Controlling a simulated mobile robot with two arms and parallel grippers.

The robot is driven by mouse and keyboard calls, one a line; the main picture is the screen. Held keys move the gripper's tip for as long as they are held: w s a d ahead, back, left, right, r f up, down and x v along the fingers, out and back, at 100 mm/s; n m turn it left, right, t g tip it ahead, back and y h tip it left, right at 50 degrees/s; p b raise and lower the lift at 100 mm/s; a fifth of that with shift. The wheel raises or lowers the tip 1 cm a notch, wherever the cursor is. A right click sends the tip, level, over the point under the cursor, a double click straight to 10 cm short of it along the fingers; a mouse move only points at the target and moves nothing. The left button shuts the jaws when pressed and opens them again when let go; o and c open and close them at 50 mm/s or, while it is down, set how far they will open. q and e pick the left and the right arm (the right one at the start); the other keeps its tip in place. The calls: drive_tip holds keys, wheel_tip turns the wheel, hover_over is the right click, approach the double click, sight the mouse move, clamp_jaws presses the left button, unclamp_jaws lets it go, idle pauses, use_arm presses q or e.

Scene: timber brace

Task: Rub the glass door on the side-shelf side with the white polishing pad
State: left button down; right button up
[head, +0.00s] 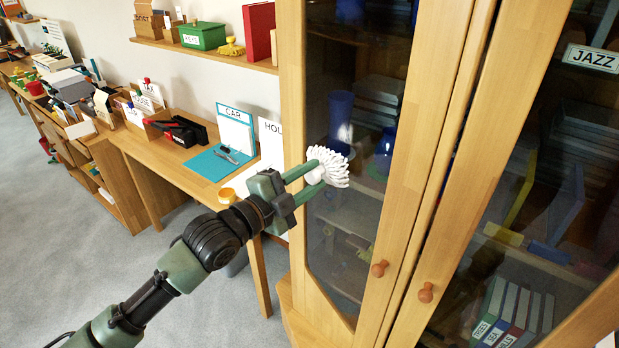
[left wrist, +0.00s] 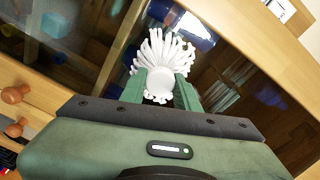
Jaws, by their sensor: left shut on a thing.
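My left gripper (head: 306,181) is shut on the white polishing pad (head: 331,167), a round, fringed pad. It holds the pad up in front of the left glass door (head: 352,110), the one beside the wall shelf. In the head view the pad overlaps the door's left part, close to its wooden frame; I cannot tell whether it touches the glass. In the left wrist view the pad (left wrist: 163,62) sits between the green fingers (left wrist: 160,90), with dark glass behind it. My right gripper is not in view.
The right glass door (head: 545,190) has a JAZZ label. Wooden knobs (head: 379,268) stick out low on both doors. The wall shelf (head: 205,50) holds a green box (head: 203,36) and a red binder (head: 259,31). A desk (head: 170,160) with a blue clipboard stands left; open carpet lies in front.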

use_arm(q)
drive_tip(key=shift+x, duration=0.9)
